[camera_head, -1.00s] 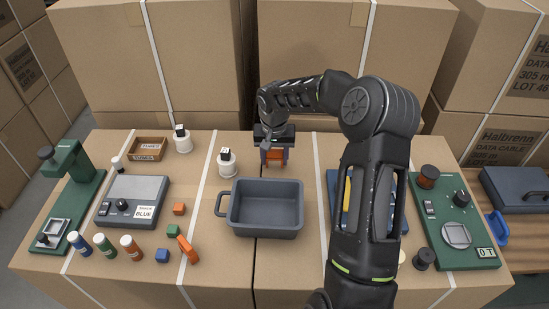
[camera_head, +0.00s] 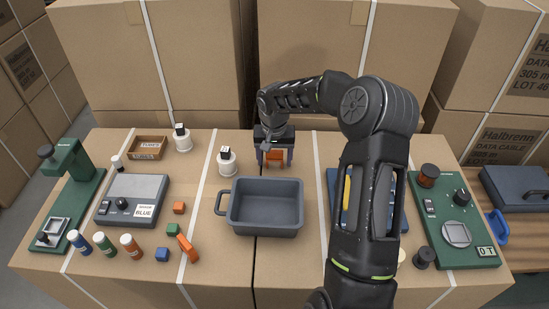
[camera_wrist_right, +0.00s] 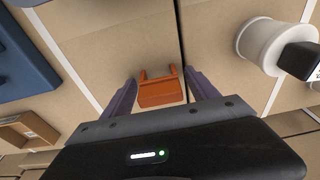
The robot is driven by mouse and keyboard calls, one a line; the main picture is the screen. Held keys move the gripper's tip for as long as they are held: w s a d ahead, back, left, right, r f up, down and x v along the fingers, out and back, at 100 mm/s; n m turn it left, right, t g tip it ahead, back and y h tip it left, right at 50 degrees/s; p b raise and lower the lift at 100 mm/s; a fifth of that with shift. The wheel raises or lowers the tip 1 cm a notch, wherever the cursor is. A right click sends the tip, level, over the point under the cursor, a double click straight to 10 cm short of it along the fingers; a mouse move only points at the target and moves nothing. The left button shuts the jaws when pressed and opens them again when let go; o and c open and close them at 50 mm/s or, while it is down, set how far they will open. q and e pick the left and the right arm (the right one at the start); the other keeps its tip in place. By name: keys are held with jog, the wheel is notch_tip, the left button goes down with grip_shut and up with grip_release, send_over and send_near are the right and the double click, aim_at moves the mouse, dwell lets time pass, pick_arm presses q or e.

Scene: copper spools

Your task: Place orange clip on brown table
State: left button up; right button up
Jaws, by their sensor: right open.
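The orange clip (camera_head: 275,157) is at the back middle of the brown table (camera_head: 310,275), behind the grey bin. In the right wrist view the orange clip (camera_wrist_right: 161,91) appears to lie on the brown surface, beside the dark seam. My right gripper (camera_head: 275,159) is open around it, one purple-grey finger on each side. In the wrist view, gaps show between the clip and both fingers of the gripper (camera_wrist_right: 160,92). A second orange piece (camera_head: 187,249) lies at the front left. My left gripper is not in view.
The grey bin (camera_head: 233,231) stands just in front of my right gripper. White spools (camera_head: 227,162) stand to its left. A blue tray (camera_head: 333,205) is partly hidden behind my right arm. Green machines (camera_head: 74,190) stand at both table ends. Tall cartons close off the back.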

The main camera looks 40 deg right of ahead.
notch_tip(320, 180, up, 12)
jog(key=s+a, duration=0.1)
jog(key=shift+s+b, duration=0.2)
jog(key=shift+b, duration=0.15)
